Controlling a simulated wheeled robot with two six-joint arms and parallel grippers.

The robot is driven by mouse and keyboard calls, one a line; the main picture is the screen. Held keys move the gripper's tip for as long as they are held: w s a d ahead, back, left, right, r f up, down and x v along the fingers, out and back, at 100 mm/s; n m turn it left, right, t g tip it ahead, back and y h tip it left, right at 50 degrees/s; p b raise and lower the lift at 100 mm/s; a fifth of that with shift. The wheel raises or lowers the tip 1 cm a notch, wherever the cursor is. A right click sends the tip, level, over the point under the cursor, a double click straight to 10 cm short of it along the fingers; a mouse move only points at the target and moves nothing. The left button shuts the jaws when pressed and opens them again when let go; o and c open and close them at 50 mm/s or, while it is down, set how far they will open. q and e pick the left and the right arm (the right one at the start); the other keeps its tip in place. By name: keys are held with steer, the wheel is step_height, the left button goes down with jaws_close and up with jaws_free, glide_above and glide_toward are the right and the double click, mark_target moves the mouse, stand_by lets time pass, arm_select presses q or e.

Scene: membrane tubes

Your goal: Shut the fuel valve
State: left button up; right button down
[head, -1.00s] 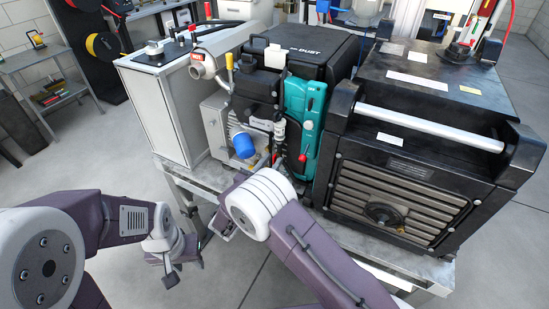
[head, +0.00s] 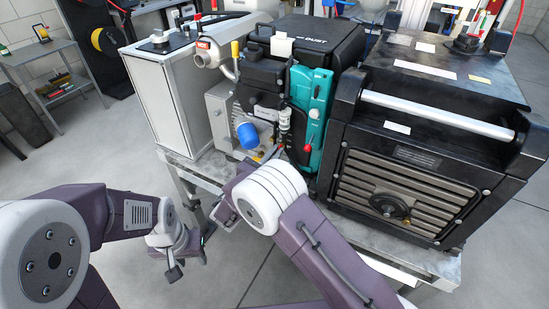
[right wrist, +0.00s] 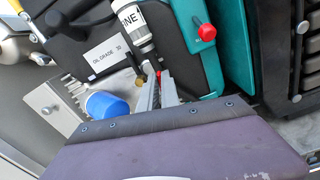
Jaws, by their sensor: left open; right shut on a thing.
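A small engine unit (head: 265,85) with a teal side panel (head: 312,100) stands on the bench. A white labelled cylinder (right wrist: 133,22) on its front leads down to a small brass and red fitting (right wrist: 158,74), which looks like the fuel valve. My right gripper (right wrist: 156,92) reaches this fitting and is shut on its small red part; the fingers hide most of it. In the head view my right gripper (head: 274,152) is mostly hidden behind its own wrist. My left gripper (head: 188,252) is open and empty, low in front of the bench and away from the engine.
A blue cap (head: 247,135) sits just left of my right gripper; it also shows in the right wrist view (right wrist: 107,106). A red knob (head: 307,148) is on the teal panel. A large black unit (head: 410,170) stands right, a white cabinet (head: 170,100) left.

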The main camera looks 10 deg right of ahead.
steer(key=m+b, duration=0.5)
steer(key=b, duration=0.2)
steer(key=m+b, duration=0.5)
steer(key=b, duration=0.3)
steer(key=m+b, duration=0.5)
steer(key=b, duration=0.3)
steer(key=shift+d+f, duration=0.2)
steer(key=shift+f, duration=0.15)
steer(key=shift+r+m+b, duration=0.15)
steer(key=shift+m+b, duration=0.15)
steer(key=shift+r, duration=0.1)
steer(key=c, duration=1.6)
jaws_free()
steer(key=shift+w+f, duration=0.1)
steer(key=shift+f, duration=0.1)
steer(key=p+v, duration=0.1)
steer(key=v, duration=0.8)
